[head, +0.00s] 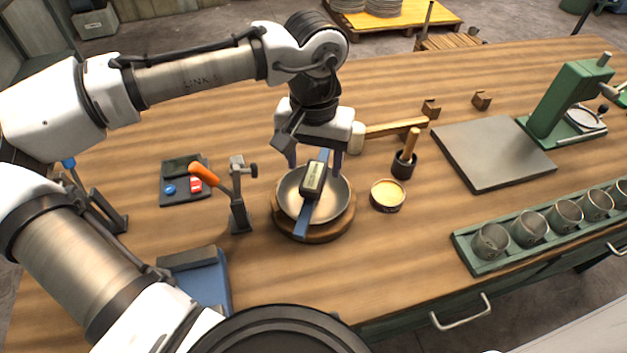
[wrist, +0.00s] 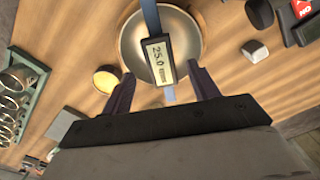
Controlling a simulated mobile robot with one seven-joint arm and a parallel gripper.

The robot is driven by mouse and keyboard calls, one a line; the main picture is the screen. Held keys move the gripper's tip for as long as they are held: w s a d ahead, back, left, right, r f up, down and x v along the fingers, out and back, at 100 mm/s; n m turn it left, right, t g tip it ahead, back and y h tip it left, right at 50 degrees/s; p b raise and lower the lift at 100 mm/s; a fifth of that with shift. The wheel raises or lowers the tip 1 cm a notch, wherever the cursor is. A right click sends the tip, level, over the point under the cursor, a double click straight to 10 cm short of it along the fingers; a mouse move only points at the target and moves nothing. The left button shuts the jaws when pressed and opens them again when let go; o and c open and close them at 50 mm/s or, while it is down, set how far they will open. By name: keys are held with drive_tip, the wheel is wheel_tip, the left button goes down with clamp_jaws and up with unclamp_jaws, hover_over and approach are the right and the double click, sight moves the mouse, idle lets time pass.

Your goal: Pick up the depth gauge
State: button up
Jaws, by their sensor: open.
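The depth gauge (head: 313,180) has a blue bar and a dark body with a pale display. It lies across the metal bowl (head: 341,204), which sits on a round wooden base (head: 317,235). In the wrist view the gauge (wrist: 160,60) shows a display that reads about 25.0, and the bowl (wrist: 190,32) lies beneath it. My gripper (head: 315,164) is above the bowl with its fingers apart. In the wrist view my gripper (wrist: 161,80) has one finger on each side of the gauge body, with gaps. Whether the fingers are down at gauge height is hard to tell.
An orange-handled toggle clamp (head: 238,195) stands close left of the bowl. A round tin (head: 387,195), a dark pot with a wooden handle (head: 404,164) and a mallet (head: 390,128) are to the right. A rack of metal cups (head: 480,266) lies at the front right.

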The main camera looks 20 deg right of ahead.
sight(313, 175)
drive_tip(key=shift+f+p, duration=0.6)
drive_tip(key=shift+f, duration=1.95)
drive_tip(key=c, duration=1.3)
clamp_jaws()
drive_tip(key=shift+r, duration=0.15)
